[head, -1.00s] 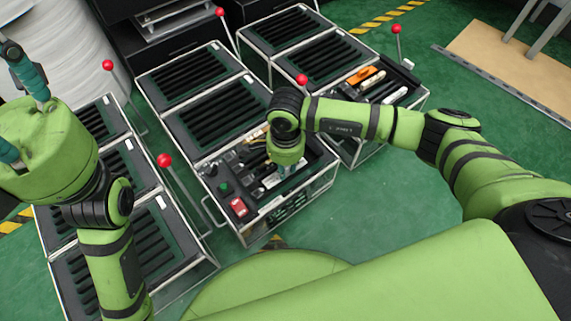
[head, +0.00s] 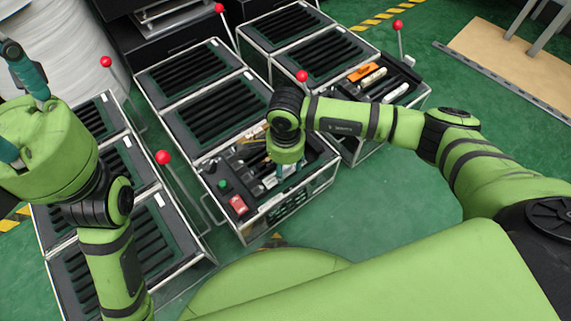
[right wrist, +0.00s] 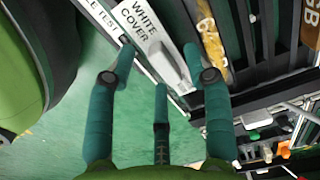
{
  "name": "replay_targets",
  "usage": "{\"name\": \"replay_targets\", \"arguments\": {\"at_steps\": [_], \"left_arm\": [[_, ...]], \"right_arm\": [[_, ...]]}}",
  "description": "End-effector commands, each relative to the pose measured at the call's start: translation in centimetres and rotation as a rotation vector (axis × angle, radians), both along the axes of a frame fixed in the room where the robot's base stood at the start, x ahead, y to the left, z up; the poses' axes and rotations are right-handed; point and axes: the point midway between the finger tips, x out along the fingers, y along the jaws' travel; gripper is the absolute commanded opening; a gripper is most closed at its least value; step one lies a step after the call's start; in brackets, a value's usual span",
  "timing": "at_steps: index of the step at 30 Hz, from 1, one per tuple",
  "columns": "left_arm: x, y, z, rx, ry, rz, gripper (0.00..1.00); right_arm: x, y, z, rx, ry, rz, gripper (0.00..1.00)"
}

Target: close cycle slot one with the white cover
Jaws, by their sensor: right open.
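The white cover (right wrist: 145,28), a white bar lettered "WHITE COVER", lies in the top of the wrist view on the device's front panel. My right gripper (right wrist: 160,62) is open, with its teal fingertips at either side of the cover's near end; I cannot tell whether they touch it. In the head view my right gripper (head: 286,170) points down over the front panel of the middle device (head: 245,190), its fingers mostly hidden. My left gripper (head: 25,110) is raised at the far left, its teal fingers spread and empty. Cycle slot one cannot be singled out; partial "LE TES" lettering shows beside the cover.
A yellow-labelled bar (right wrist: 211,40) lies right beside the cover. The right-hand device (head: 375,90) holds an orange bar (head: 363,72) and white bars. Red-knobbed levers (head: 163,157) stand up around the devices. Green floor (head: 380,200) is clear at the front right.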

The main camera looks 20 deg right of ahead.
Motion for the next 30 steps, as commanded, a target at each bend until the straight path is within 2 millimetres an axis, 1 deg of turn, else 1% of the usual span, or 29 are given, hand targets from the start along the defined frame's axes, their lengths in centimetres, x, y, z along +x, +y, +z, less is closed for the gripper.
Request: {"name": "replay_targets", "arguments": {"at_steps": [2, 5, 12, 15, 18, 23, 30], "left_arm": [[0.0, 0.0, 0.0, 0.0, 0.0, 0.0, 0.4], [0.0, 0.0, 0.0, 0.0, 0.0, 0.0, 0.4], [0.0, 0.0, 0.0, 0.0, 0.0, 0.0, 0.4], [0.0, 0.0, 0.0, 0.0, 0.0, 0.0, 0.4], [0.0, 0.0, 0.0, 0.0, 0.0, 0.0, 0.4], [0.0, 0.0, 0.0, 0.0, 0.0, 0.0, 0.4], [0.0, 0.0, 0.0, 0.0, 0.0, 0.0, 0.4]], "right_arm": [[0.1, 0.0, 0.7, 0.001, -0.003, 0.0, 0.51], [0.2, 0.0, 2.3, 0.002, -0.006, 0.0, 0.51], [0.1, 0.0, 7.5, 0.002, -0.006, 0.001, 0.51], [0.1, 0.0, 9.3, 0.001, -0.005, 0.001, 0.51], [0.1, 0.0, 10.7, 0.0, -0.003, -0.001, 0.51], [0.0, -0.1, 11.8, -0.001, -0.001, -0.001, 0.51], [0.0, -0.1, 11.9, -0.001, -0.001, -0.001, 0.51]]}}
